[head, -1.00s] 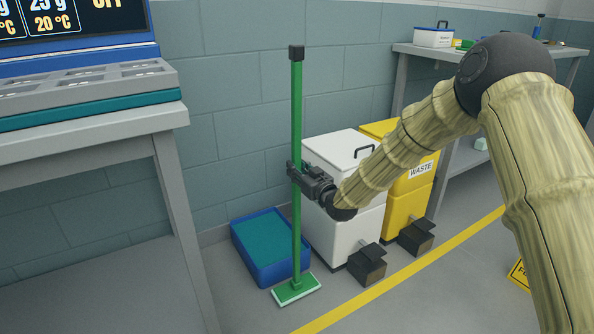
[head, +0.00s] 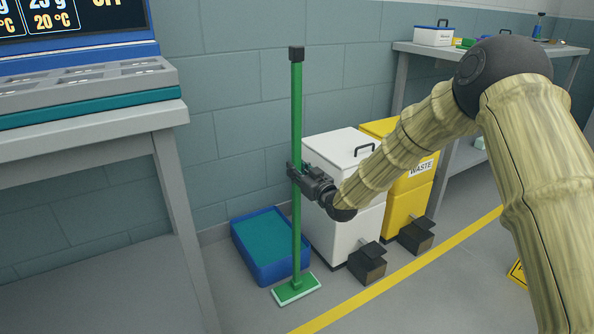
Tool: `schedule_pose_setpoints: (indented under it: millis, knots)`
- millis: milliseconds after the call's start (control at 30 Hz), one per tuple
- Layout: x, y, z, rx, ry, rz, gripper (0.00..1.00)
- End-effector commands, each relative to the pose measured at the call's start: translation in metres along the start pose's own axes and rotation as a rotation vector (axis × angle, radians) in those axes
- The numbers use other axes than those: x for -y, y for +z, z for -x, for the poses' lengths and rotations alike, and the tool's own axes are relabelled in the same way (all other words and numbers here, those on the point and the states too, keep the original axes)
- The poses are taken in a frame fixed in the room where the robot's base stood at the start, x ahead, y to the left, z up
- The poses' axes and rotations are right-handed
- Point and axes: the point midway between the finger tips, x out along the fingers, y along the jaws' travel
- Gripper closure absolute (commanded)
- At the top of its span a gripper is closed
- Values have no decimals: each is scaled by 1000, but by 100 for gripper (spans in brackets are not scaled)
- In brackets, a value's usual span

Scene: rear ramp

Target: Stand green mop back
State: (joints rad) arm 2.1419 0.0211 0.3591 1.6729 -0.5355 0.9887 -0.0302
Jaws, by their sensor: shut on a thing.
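The green mop (head: 297,120) stands upright, with a black cap at its top and a flat green head (head: 297,290) at floor level. My gripper (head: 294,172) is shut around the middle of its handle. The mop head is in front of a blue tray (head: 247,263) with a teal inside. Whether the head touches the floor or hangs just above it, I cannot tell. The handle hides a little of the tray's right side.
A white pedal bin (head: 320,220) and a yellow waste bin (head: 405,203) stand right of the mop. A grey table (head: 90,130) is at the left. A wall is behind. A yellow floor line (head: 400,271) crosses the open floor at the front right.

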Motion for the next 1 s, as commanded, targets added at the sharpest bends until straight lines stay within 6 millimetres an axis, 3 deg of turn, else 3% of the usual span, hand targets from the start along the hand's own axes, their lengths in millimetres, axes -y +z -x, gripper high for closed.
schedule_pose_setpoints:
  millis: [1000]
  knots:
    - [0, 5, -1, -4, 0, 1, 100]
